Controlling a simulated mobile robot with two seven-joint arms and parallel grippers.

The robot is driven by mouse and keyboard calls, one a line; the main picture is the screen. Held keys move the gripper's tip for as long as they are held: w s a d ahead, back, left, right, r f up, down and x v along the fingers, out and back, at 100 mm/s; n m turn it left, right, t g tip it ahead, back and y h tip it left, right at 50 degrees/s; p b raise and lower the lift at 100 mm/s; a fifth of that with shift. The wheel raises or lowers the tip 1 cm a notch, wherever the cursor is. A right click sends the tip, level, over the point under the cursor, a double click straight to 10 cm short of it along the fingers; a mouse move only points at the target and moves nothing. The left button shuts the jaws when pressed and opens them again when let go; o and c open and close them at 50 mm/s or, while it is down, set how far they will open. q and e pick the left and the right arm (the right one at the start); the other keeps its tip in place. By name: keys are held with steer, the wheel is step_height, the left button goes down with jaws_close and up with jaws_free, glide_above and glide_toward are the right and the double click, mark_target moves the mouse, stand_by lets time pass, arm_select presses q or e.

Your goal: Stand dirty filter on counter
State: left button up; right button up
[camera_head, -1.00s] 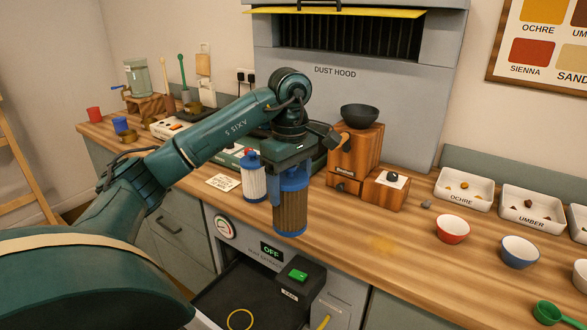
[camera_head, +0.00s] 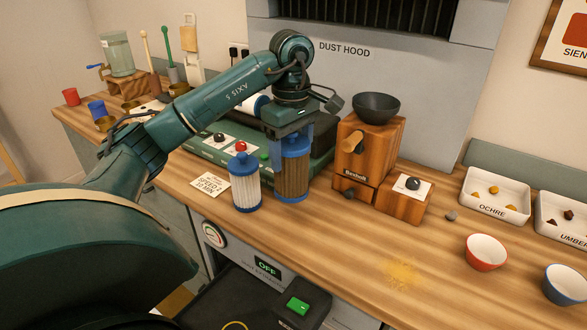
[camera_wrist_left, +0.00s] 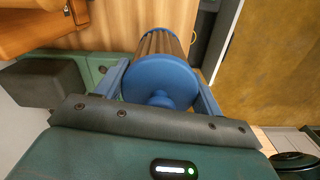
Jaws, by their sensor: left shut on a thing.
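The dirty filter (camera_head: 292,180) is a brown pleated cylinder with blue end caps. My left gripper (camera_head: 292,137) is shut on its top cap from above and holds it upright over the counter (camera_head: 335,240). Its base looks at or very near the wood; I cannot tell whether it touches. In the left wrist view, the blue fingers of my left gripper (camera_wrist_left: 162,95) flank the filter's blue cap (camera_wrist_left: 160,82), with brown pleats beyond. A white pleated filter with blue caps (camera_head: 245,183) stands on the counter just left of it. My right gripper is not in view.
The wooden mill (camera_head: 369,150) with a dark bowl (camera_head: 376,106) stands close to the right. A green machine (camera_head: 215,148) lies behind, and a paper card (camera_head: 211,184) is to the left.

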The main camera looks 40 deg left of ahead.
mark_target(291, 188)
arm_select(q)
steer(key=shift+w+f, duration=0.1)
steer(key=shift+f, duration=0.1)
step_height(291, 188, down, 9)
steer(key=shift+a+f, duration=0.1)
steer(key=shift+f, duration=0.15)
steer(key=shift+f, duration=0.2)
steer(key=o, duration=1.1)
